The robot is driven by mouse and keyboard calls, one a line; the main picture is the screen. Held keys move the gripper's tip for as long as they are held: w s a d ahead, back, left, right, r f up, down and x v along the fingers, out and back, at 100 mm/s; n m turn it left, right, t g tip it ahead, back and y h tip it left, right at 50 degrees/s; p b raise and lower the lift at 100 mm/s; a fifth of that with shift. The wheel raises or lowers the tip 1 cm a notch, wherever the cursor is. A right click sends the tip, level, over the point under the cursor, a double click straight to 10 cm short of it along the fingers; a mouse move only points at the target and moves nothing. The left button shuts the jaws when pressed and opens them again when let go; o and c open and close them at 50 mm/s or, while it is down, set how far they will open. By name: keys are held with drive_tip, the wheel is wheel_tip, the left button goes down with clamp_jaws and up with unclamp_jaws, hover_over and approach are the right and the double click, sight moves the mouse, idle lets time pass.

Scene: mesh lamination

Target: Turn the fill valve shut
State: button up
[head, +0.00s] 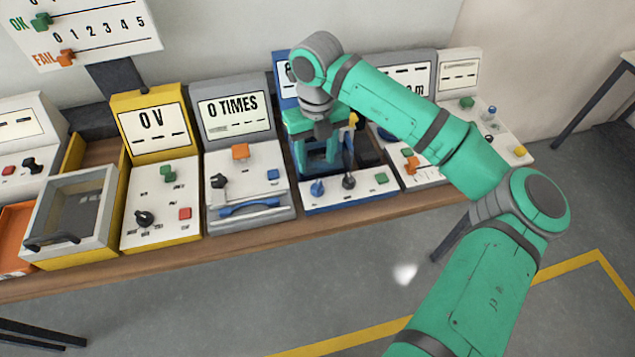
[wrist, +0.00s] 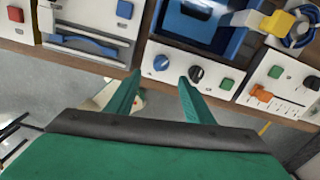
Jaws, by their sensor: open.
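The blue panel has a blue knob (head: 317,187), a black knob (head: 348,181) and a green button on its white front. The blue knob also shows in the wrist view (wrist: 161,62), with the black knob (wrist: 196,72) to its right. I cannot read which label marks the fill valve; the blue knob looks the likeliest. My gripper (wrist: 160,75) is open and empty. In the wrist view its two teal fingers point toward the panel, and the blue knob lies between and just beyond their tips. In the head view my gripper hangs over the blue panel, hiding part of it.
The grey "0 TIMES" panel (head: 275,193) stands to the left, with the yellow "0 V" panel (head: 153,203) beyond it. A panel with an orange slider (head: 411,164) stands to the right. The wooden bench edge (head: 240,243) runs in front, with open floor below.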

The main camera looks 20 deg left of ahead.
sight(318, 184)
wheel_tip(318, 184, down, 11)
drive_tip(key=shift+w+d+r, duration=0.1)
drive_tip(key=shift+d+r, duration=0.05)
idle(0.4)
drive_tip(key=shift+c, duration=0.3)
drive_tip(key=c, duration=1)
